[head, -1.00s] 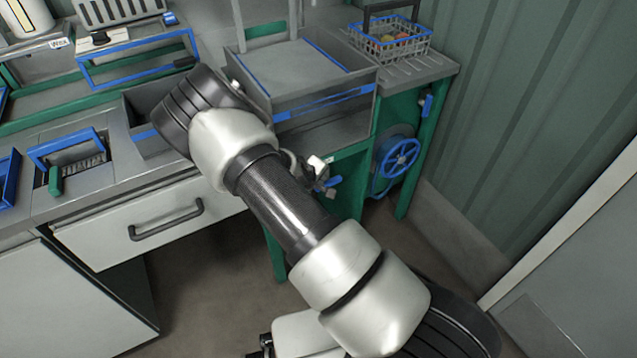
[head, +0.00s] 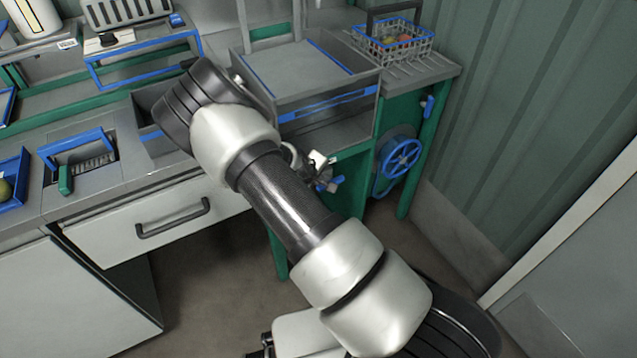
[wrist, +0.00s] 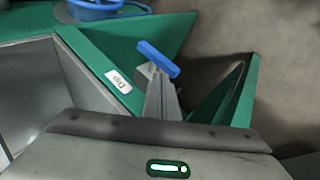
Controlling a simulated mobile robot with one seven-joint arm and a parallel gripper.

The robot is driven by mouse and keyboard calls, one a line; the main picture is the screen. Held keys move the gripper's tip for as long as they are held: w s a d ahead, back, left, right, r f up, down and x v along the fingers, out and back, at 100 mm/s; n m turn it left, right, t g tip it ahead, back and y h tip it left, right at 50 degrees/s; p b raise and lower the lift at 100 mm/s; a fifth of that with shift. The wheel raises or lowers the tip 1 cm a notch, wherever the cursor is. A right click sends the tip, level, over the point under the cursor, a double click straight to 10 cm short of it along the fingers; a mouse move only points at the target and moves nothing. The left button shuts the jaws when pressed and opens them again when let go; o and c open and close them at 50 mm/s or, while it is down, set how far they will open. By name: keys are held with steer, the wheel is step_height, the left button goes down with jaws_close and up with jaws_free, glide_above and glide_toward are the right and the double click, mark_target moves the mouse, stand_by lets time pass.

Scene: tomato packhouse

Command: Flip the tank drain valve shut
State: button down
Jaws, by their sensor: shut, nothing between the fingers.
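The drain valve's blue lever handle (wrist: 158,58) shows in the wrist view just beyond my fingertips, lying slantwise. In the head view a small part of the blue handle (head: 321,187) shows beside my forearm, below the tank bench. My gripper (wrist: 155,78) is shut and empty, with its fingertips right at the underside of the handle. I cannot tell whether they touch it. The valve body behind the fingers is mostly hidden. In the head view my forearm hides most of the gripper.
A green panel with a "Dip" label (wrist: 119,80) is left of my fingers. A blue handwheel (head: 401,158) stands right of the valve. The grey tank (head: 322,118) is above it, and a wire basket (head: 394,46) sits on the bench. A drawer handle (head: 172,218) juts out at left.

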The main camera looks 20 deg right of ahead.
steer(key=s+a+r+p, duration=0.2)
steer(key=s+a+r, duration=0.3)
steer(key=a+r, duration=0.1)
steer(key=shift+s+r, duration=0.15)
steer(key=shift+s, duration=0.15)
steer(key=shift+a, duration=0.1)
steer(key=s+a+r+m+g+y, duration=0.1)
steer(key=s+a+r+m+y, duration=0.3)
steer(key=r, duration=0.8)
steer(key=s+d+r+m+g+y, duration=0.1)
steer(key=s+r+y, duration=0.1)
steer(key=s+r, duration=0.75)
steer(key=s+d+r+m+t+h, duration=0.1)
steer(key=s+d+r, duration=0.1)
steer(key=s+r, duration=0.55)
steer(key=s+d+r+m+t, duration=0.1)
steer(key=s+d+r, duration=0.2)
steer(key=s+r, duration=0.4)
step_height(320, 180, up, 20)
steer(key=p, duration=1.8)
steer(key=shift+w+f, duration=0.15)
